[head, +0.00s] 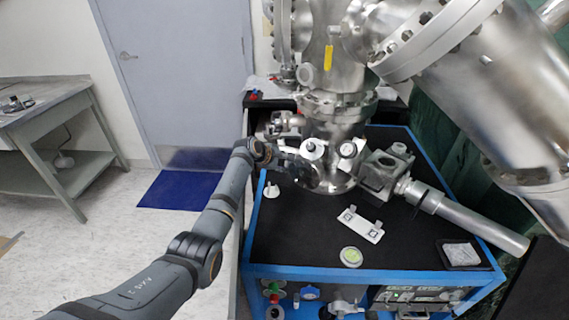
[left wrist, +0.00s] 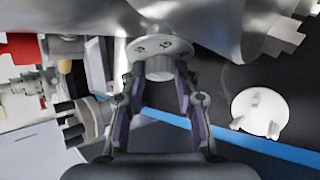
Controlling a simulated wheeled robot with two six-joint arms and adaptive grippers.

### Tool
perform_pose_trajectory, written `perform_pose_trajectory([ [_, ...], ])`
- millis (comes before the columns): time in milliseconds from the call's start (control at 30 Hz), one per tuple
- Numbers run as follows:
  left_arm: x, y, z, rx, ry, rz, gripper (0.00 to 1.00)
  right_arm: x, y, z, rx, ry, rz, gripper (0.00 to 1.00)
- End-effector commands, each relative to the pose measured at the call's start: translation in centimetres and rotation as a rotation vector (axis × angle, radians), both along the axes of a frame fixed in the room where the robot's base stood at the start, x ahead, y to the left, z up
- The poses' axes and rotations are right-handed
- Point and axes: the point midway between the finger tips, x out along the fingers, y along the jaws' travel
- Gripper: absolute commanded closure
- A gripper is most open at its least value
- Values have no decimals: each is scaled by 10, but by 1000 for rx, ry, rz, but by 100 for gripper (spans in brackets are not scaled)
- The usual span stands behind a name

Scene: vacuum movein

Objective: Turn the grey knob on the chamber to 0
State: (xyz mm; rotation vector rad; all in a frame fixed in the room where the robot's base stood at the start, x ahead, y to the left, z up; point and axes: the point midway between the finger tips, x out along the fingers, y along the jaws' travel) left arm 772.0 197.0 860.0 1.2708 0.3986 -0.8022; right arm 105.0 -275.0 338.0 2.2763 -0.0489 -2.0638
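The chamber (head: 335,110) is a shiny steel vessel standing on a blue-framed bench. In the left wrist view a grey knob (left wrist: 160,48) with dark marks on its rim sits against the steel, just beyond and between my left fingertips. My left gripper (left wrist: 157,82) has its fingers apart, one on each side of the knob's narrower part; I cannot tell whether they touch it. In the head view my left gripper (head: 290,161) is at the lower left of the chamber, and the knob cannot be made out clearly behind it. My right gripper is not in view.
Two white-faced round fittings (head: 348,150) show on the chamber. On the black bench top (head: 300,235) lie a white plate (head: 360,224), a round green-white disc (head: 351,256) and a small white piece (head: 271,190). A steel tube (head: 470,217) juts out right.

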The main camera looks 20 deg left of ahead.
Motion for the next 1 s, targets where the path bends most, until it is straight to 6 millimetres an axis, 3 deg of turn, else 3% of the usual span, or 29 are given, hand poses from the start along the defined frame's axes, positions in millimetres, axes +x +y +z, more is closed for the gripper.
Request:
perform_pose_trajectory([
  [33, 0, 0, 0, 0, 1, 0, 84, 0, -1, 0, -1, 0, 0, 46],
  [167, 0, 0, -1, 0, 1, 0, 100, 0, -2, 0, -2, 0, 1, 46],
  [467, 3, 0, 7, -64, 130, 50, 100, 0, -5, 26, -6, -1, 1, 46],
  [733, 5, 1, -1, -144, 289, 117, 100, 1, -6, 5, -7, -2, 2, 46],
  [1000, 4, 1, 2, -157, 316, 128, 100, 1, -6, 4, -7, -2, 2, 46],
])
